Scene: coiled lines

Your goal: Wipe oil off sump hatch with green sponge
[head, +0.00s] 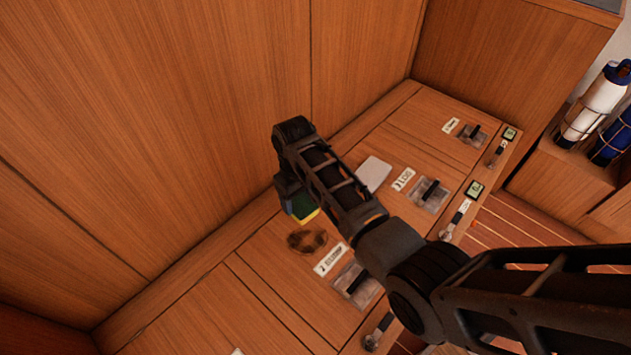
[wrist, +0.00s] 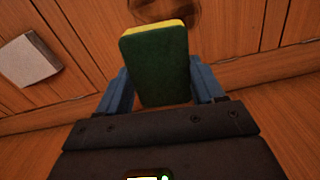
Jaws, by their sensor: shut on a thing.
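The green sponge (wrist: 157,68) has a dark green face and a yellow layer. It is held between the two blue fingers of my gripper (wrist: 158,85) in the wrist view. In the head view my gripper (head: 290,196) is mostly hidden behind my own arm, with the sponge (head: 304,209) showing at its lower side. A dark brown oil stain (head: 307,239) lies on the sump hatch (head: 272,257), beside a white label. The stain also shows beyond the sponge in the wrist view (wrist: 180,12). I cannot tell whether the sponge touches the hatch.
A white block-like item (head: 373,174) lies on the neighbouring hatch. Several hatches carry labels and recessed latches (head: 356,286). Wooden walls close off the back and left. White and blue bottles (head: 596,103) stand at the far right.

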